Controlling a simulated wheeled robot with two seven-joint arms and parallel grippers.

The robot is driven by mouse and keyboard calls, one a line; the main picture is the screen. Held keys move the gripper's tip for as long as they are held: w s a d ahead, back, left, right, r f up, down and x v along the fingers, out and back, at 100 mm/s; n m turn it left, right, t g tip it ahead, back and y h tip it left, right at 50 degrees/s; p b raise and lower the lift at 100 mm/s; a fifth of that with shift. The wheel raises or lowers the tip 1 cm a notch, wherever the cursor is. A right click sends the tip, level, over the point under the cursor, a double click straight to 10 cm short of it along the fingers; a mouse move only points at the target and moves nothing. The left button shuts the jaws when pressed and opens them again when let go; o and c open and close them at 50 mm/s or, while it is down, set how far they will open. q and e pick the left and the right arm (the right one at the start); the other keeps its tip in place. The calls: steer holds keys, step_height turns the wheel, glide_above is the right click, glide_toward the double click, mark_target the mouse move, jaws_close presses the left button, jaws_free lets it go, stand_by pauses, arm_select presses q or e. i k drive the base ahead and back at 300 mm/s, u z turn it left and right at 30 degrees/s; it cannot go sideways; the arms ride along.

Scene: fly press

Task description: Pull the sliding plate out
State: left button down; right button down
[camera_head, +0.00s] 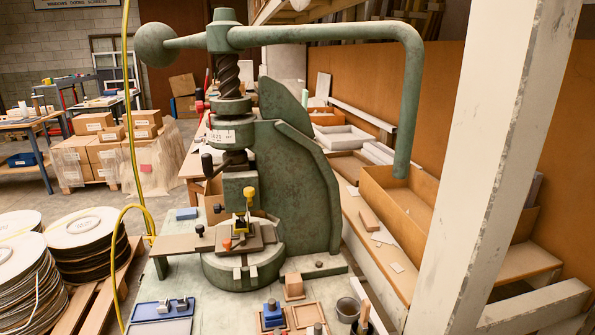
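A green fly press (300,180) stands on the bench with its screw, ball-ended arm and long bent handle overhead. A flat brown plate, which looks like the sliding plate (175,245), lies level at the press bed and sticks out to the left. A small black knob (199,230) stands on it. Its right end meets a fixture with a yellow-handled clamp (248,198) and an orange knob (227,243), on the round green base (243,270). How far the plate reaches under the fixture is hidden. Neither of my grippers shows in this view.
A blue tray (160,310), wooden blocks and trays (306,316) and a grey cup (347,309) lie at the bench front. A blue block (186,213) sits behind the plate. A yellow hose (126,235) hangs left. A white post (490,150) stands right.

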mark_target(207, 237)
steer(key=u, duration=0.45)
steer(key=k, duration=1.1)
steer(key=u, duration=1.4)
steer(key=i, duration=0.6)
steer(key=u, duration=0.5)
steer(key=i, duration=1.75)
steer(key=z, duration=1.2)
steer(key=i, duration=0.9)
steer(key=z, duration=0.8)
